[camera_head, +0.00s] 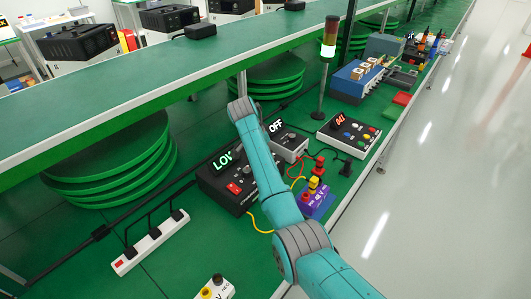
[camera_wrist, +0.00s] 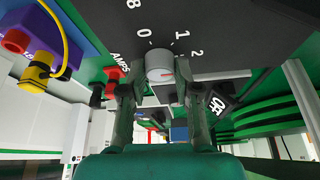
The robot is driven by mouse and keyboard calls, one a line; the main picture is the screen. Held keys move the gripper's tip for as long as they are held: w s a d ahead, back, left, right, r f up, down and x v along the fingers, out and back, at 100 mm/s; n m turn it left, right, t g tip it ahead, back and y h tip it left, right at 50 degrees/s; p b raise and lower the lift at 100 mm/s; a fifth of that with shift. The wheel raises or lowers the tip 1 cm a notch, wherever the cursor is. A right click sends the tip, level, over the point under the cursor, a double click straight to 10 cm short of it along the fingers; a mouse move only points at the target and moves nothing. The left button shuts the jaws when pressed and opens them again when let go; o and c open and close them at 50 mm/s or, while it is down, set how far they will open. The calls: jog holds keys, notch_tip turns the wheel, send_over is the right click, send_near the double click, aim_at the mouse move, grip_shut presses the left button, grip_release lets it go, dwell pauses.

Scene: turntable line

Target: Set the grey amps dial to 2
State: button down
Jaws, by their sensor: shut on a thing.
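The grey amps dial (camera_wrist: 159,65) sits on a dark panel in the wrist view, with the numbers 8, 0, 1 and 2 printed around it. A small red mark shows on its face, toward the lower right; I cannot tell which number it points to. The label AMPS is printed to the left. My gripper (camera_wrist: 155,92) is shut on the dial, one finger on each side.
Red (camera_wrist: 114,73) and black plugs are close to the left finger. A purple block (camera_head: 316,203) with plugs and cables stands right of the arm. An OFF box (camera_head: 290,148) is behind, and a power strip (camera_head: 150,243) lies front left.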

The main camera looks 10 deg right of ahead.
dwell(0.3)
jog(key=c, duration=0.8)
grip_release()
jog(key=shift+c, duration=0.2)
jog(key=v, duration=1.2)
jog(key=shift+w, duration=0.1)
